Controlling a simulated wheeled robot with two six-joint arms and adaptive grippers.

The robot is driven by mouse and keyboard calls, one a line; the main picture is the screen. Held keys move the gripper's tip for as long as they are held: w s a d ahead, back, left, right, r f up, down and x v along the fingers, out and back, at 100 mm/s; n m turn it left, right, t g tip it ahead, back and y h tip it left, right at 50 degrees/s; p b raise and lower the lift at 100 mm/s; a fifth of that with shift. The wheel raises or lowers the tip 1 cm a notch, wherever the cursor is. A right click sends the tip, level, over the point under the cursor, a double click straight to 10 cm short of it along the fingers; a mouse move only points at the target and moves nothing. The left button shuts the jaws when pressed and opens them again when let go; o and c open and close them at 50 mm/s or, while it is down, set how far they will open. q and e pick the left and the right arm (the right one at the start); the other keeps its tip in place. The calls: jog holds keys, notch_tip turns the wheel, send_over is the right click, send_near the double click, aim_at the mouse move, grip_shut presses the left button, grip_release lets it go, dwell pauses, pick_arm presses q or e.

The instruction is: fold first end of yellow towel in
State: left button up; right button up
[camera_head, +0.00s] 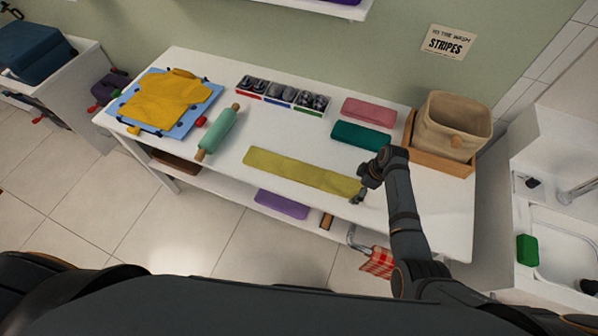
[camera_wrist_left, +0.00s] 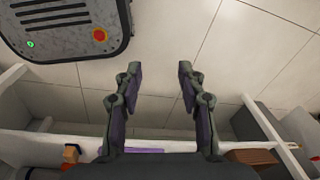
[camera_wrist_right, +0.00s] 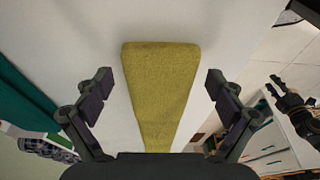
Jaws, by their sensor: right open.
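The yellow towel (camera_head: 300,172) lies flat as a long narrow strip on the white table, running from near the rolling pin to the right. My right gripper (camera_head: 360,192) is at its right end. In the right wrist view the towel (camera_wrist_right: 160,85) lies between the two spread fingers of my right gripper (camera_wrist_right: 153,88), which is open and holds nothing. The head view does not show whether the fingers touch the towel. My left gripper (camera_wrist_left: 157,75) is open and empty over the floor in the left wrist view; it is not visible in the head view.
On the white table (camera_head: 245,190) a green rolling pin (camera_head: 218,132) lies left of the towel. A teal folded cloth (camera_head: 361,136) and a pink one (camera_head: 369,111) lie behind it. A beige basket (camera_head: 451,125) stands at the right, a yellow shirt (camera_head: 170,100) on a blue board at the left.

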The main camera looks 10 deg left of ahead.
jog(key=shift+f, duration=0.15)
pick_arm(q)
jog(key=shift+w+f+t, duration=0.1)
jog(key=shift+w+t, duration=0.2)
jog(key=shift+w, duration=0.55)
pick_arm(e)
jog(key=shift+f, duration=0.15)
jog(key=shift+f, duration=0.1)
pick_arm(q)
jog(key=shift+s+f+b, duration=0.25)
jog(key=shift+s+b, duration=0.05)
jog(key=shift+b, duration=0.1)
pick_arm(e)
jog(key=shift+f, duration=0.3)
jog(key=c, duration=0.3)
jog(key=shift+s, duration=0.1)
